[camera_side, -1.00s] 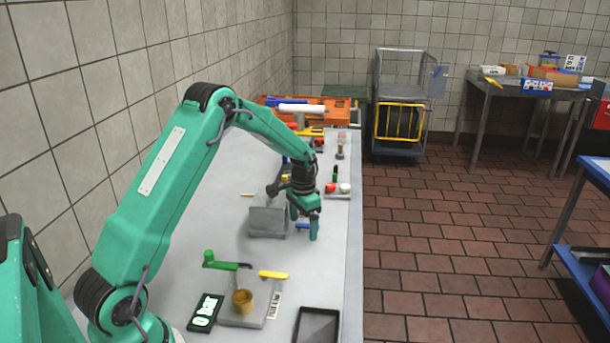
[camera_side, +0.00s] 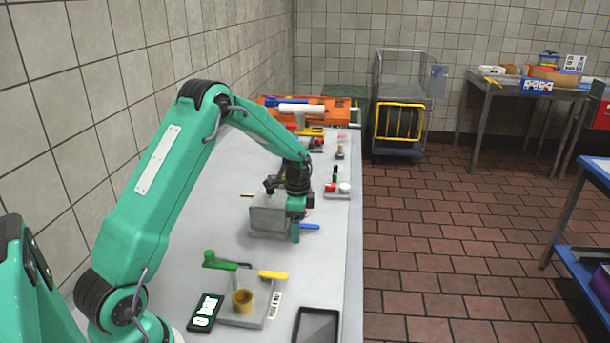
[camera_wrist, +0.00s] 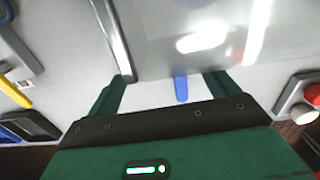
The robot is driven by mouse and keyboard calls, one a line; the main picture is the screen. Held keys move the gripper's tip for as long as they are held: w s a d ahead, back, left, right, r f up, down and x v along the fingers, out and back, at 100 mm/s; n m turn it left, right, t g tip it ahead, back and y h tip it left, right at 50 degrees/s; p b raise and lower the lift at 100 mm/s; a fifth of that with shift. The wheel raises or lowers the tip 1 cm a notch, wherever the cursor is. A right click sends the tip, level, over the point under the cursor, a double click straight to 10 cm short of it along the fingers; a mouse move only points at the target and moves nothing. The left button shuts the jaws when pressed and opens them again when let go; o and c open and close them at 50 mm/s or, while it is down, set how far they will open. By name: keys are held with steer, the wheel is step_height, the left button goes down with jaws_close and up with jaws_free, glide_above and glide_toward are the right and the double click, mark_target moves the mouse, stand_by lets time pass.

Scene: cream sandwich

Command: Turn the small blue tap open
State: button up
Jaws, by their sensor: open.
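The blue tap handle (camera_side: 310,226) sticks out to the right from beside a grey metal box (camera_side: 266,221) on the bench. In the wrist view the blue handle (camera_wrist: 181,88) shows as a short bar below the grey, shiny box face (camera_wrist: 185,40). My gripper (camera_side: 296,233) points down beside the box, in front of the handle's inner end. In the wrist view my open gripper (camera_wrist: 167,88) has one finger on each side of the handle, with gaps to both. Contact cannot be told. The tap's body is hidden.
Beyond lies a small block with red and white knobs (camera_side: 338,190). The bench's right edge is close.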

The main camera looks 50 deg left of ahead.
steer(key=shift+r, duration=0.25)
steer(key=s+d+r+n+t, duration=0.1)
steer(key=s+d+r, duration=0.15)
steer(key=r, duration=0.55)
steer(key=s+d+r+n, duration=0.15)
steer(key=d+r, duration=0.25)
steer(key=r, duration=0.4)
steer(key=s+d+r+n+t, duration=0.2)
steer(key=s+d+r, duration=0.4)
steer(key=s, duration=0.3)
steer(key=shift+r+y, duration=0.2)
steer(key=shift+y, duration=0.1)
steer(key=shift+s, duration=0.2)
steer(key=s+d+n+t, duration=0.2)
steer(key=s+d+n, duration=0.2)
steer(key=s, duration=0.8)
steer(key=shift+s+d+t, duration=0.2)
steer(key=shift+d+t, duration=0.1)
steer(key=shift+d, duration=0.3)
